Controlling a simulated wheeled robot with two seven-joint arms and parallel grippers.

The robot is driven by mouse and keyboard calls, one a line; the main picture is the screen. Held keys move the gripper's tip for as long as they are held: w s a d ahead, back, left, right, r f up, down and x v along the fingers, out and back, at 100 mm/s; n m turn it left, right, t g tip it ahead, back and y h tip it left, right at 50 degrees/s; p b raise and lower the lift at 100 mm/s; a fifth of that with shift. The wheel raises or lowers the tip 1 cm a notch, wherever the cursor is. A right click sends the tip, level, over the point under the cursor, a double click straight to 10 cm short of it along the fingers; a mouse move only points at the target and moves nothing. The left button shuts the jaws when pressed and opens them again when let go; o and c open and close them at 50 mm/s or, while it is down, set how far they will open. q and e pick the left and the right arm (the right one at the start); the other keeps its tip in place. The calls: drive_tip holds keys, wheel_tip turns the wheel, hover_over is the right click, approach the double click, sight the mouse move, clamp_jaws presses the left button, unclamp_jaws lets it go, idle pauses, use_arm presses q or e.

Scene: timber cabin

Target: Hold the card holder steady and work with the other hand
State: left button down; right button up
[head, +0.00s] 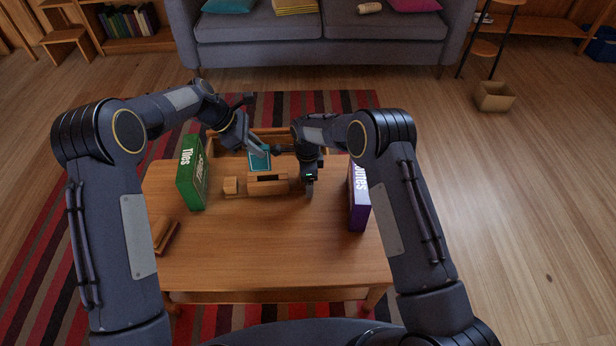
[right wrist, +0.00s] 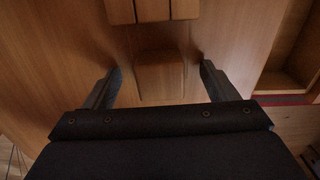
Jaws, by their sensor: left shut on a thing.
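The wooden card holder (head: 267,187) stands on the table with a dark slot in its top. A teal card (head: 260,161) is upright just behind it in the head view. My left gripper (head: 254,146) is shut on the card's upper part; its fingertips are small and partly unclear. My right gripper (head: 309,190) points down at the holder's right side. In the right wrist view its fingers (right wrist: 158,88) are spread on either side of a wooden block (right wrist: 160,76), apart from it. The slotted wood of the holder (right wrist: 150,10) shows at that view's top edge.
A green box (head: 193,174) stands on the table (head: 270,250) at left, and a purple box (head: 358,196) at right. A wooden tray (head: 226,162) is at the back. A brown item (head: 166,236) lies at the left edge. The table's front is clear.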

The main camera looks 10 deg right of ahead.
drive_tip(key=shift+s+a+r, duration=0.1)
drive_tip(key=shift+a, duration=0.4)
wheel_tip(320, 180, up, 12)
drive_tip(key=shift+d, duration=0.45)
